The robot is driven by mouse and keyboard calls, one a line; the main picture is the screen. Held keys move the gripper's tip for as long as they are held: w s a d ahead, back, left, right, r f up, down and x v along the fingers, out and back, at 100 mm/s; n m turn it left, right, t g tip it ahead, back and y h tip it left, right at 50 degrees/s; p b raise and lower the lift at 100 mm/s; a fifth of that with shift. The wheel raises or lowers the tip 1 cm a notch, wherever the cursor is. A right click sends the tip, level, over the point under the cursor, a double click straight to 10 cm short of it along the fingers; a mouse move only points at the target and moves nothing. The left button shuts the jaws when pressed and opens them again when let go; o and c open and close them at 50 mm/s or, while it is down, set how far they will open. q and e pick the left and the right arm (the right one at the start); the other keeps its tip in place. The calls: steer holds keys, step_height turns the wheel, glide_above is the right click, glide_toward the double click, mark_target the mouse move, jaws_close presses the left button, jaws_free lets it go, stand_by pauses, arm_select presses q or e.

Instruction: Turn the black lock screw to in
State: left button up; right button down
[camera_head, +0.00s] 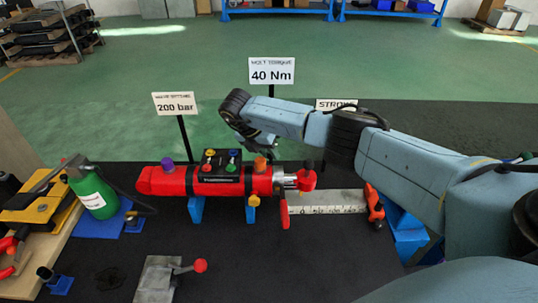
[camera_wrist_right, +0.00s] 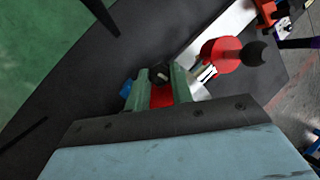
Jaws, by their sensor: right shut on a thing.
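The black lock screw (camera_wrist_right: 160,75) shows in the right wrist view as a small dark round piece between the fingertips, above the red cylinder body. My right gripper (camera_wrist_right: 159,83) is shut on it, one finger on each side. In the head view my right gripper (camera_head: 262,146) points down over the right part of the red cylinder (camera_head: 160,182), and the screw is hidden there. I cannot tell from the frames how far the screw is turned. My left gripper is not in view.
A sign reading 40 Nm (camera_head: 272,71) and a 200 bar sign (camera_head: 174,104) stand behind the cylinder. A ruler (camera_head: 335,202) lies right of it. A green bottle (camera_head: 95,192) stands at left, and a grey plate with a red-knobbed lever (camera_head: 155,280) is in front.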

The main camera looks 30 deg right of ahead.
stand_by(0.5)
steer(key=c, duration=1.2)
jaws_free()
steer(key=shift+r, duration=0.1)
steer(key=b+v, duration=0.1)
steer(key=v, duration=1.2)
steer(key=shift+w, duration=0.1)
